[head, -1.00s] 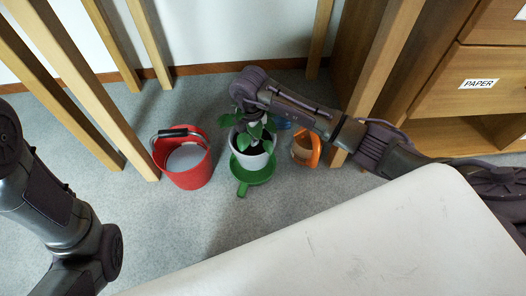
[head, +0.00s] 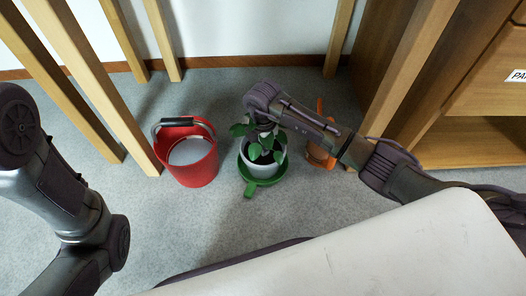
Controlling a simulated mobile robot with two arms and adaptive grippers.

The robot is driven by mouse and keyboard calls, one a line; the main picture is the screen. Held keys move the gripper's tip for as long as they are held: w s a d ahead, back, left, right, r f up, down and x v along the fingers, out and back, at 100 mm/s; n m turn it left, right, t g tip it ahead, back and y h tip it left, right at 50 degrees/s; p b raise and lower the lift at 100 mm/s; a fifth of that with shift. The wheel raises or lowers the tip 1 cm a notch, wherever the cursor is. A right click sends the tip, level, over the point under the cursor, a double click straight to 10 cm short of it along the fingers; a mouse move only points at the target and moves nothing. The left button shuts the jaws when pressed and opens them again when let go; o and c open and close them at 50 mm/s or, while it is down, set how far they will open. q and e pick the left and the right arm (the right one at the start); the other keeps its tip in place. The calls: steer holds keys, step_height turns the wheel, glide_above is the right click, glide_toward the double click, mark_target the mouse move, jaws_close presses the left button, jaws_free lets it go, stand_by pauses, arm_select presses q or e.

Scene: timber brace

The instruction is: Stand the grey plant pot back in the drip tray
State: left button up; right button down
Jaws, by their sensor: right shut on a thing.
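The grey plant pot (head: 265,170), with a leafy green plant (head: 241,130) in it, looks about upright over the green drip tray (head: 251,187). The tray's rim and short handle show around and in front of the pot. I cannot tell whether the pot's base touches the tray. My right gripper (head: 264,138) reaches down at the pot's far side and is shut on the pot; its fingertips are mostly hidden by leaves and my wrist. My left arm is at the left edge, with its gripper out of view.
A red bucket (head: 194,172) with a black-gripped handle stands close left of the tray. An orange container (head: 320,158) stands to the right, partly behind my right arm. Wooden legs (head: 113,103) rise at the left, and a wooden cabinet (head: 475,145) is at the right.

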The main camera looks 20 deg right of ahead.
steer(key=shift+w+r, duration=0.1)
steer(key=shift+r, duration=0.1)
steer(key=shift+f, duration=0.15)
steer(key=c, duration=1.3)
jaws_free()
steer(key=shift+o, duration=0.2)
